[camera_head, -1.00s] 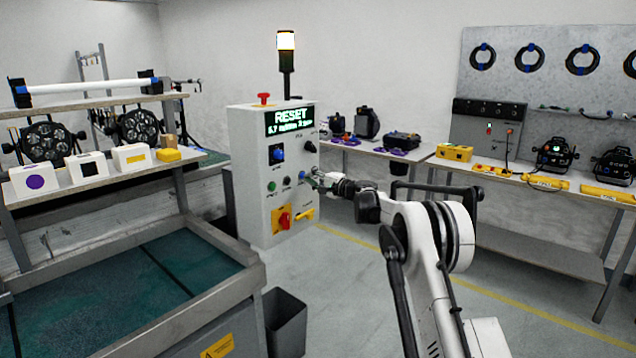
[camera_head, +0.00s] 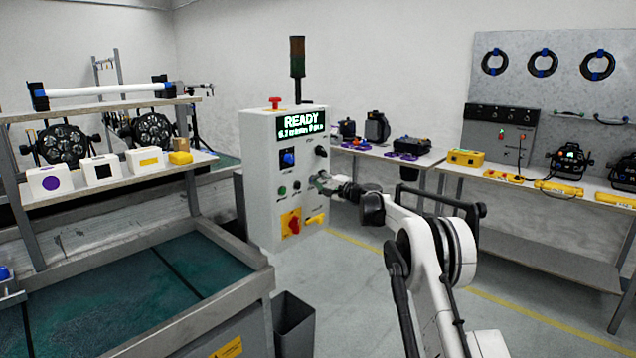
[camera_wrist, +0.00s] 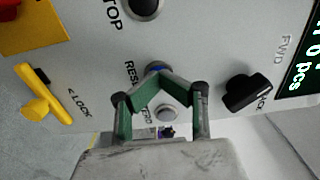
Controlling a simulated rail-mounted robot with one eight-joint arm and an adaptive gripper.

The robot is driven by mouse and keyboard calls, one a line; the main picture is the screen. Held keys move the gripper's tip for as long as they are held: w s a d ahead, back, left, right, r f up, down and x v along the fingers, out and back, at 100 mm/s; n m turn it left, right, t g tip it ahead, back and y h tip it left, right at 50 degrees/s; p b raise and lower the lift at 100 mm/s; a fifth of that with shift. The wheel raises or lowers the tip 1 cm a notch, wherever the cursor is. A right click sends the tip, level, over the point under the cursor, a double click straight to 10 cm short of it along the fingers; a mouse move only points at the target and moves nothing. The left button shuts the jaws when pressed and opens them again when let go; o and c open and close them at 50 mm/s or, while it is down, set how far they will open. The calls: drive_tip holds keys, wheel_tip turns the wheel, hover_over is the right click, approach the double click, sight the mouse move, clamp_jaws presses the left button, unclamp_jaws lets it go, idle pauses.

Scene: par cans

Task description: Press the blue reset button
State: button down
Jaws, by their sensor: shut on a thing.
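The blue reset button (camera_wrist: 155,67) shows in the wrist view, next to a partly covered "RES…" label. It is on the front of the grey-white control box (camera_head: 262,200). My gripper (camera_wrist: 162,82) has its green-padded fingers converged at the button, shut on it, and the tips hide its near edge. In the head view my gripper (camera_head: 322,182) reaches the right part of the box's front, and the button is hidden there. The box's display (camera_head: 302,123) reads READY. The signal tower (camera_head: 297,57) on top looks unlit.
Near my fingers are a grey button (camera_wrist: 167,113), a black knob (camera_wrist: 248,92), a yellow lock handle (camera_wrist: 42,100) and the black STOP button (camera_wrist: 146,6). A red mushroom button (camera_head: 275,103) tops the box. A dark bin (camera_head: 294,325) stands below; floor to the right is clear.

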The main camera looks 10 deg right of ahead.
drive_tip(key=shift+a, duration=0.15)
drive_tip(key=v, duration=1.4)
drive_tip(key=shift+d, duration=0.2)
